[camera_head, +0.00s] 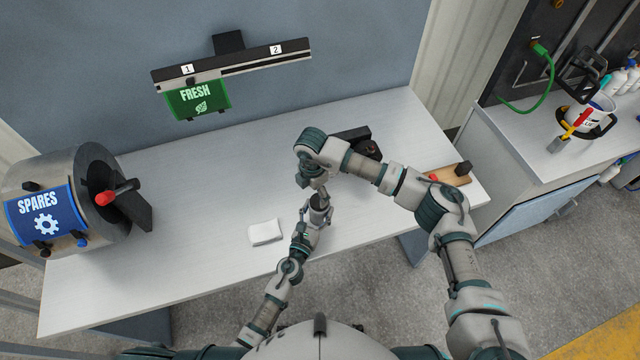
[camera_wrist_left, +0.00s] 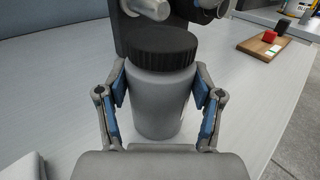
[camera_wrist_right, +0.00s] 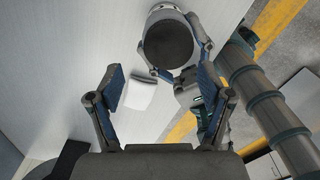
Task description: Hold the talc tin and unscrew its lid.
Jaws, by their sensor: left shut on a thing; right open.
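The talc tin (camera_wrist_left: 158,100) is a grey cylinder with a black ribbed lid (camera_wrist_left: 162,48), upright in the left wrist view. My left gripper (camera_wrist_left: 160,92) is shut on its body, one finger on each side. In the right wrist view the round black lid top (camera_wrist_right: 168,44) shows with the left fingers around the tin. My right gripper (camera_wrist_right: 163,82) is open and empty, its fingers apart and the lid beyond them. In the head view my right gripper (camera_head: 313,182) is close above my left gripper (camera_head: 318,212); the arms mostly hide the tin. The lid is on the tin.
A white pad (camera_head: 265,233) lies left of my left gripper. A dark device (camera_head: 352,138) stands behind my right arm, and a wooden board (camera_head: 452,175) with red and black pieces is at the right end. A SPARES drum (camera_head: 75,205) stands at the left. The left-middle tabletop is clear.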

